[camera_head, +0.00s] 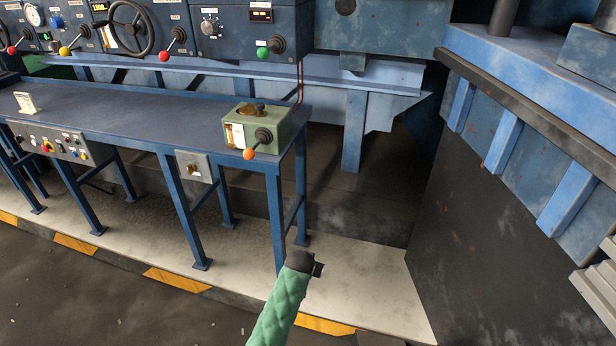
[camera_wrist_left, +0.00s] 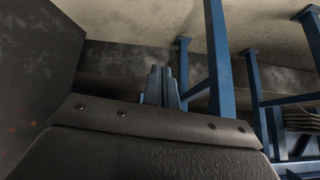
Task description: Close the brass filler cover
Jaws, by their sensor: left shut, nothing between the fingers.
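A green box (camera_head: 267,131) stands on the right end of the blue bench. On its top is a round brass-coloured part (camera_head: 251,110), which looks like the filler cover. It is too small to tell how far open it stands. A dark lever with an orange knob (camera_head: 249,154) is on the box's front. My left gripper (camera_head: 318,270) is at the end of a green-sleeved arm, in front of and below the bench's right end, well apart from the box. In the left wrist view its fingers (camera_wrist_left: 163,84) are together and empty. My right gripper is not in view.
The blue bench (camera_head: 130,109) carries a small card (camera_head: 25,102) at the left. Control panels with levers and a wheel (camera_head: 130,28) are behind it. A blue machine wall (camera_head: 520,140) closes off the right. Floor between bench and wall is clear.

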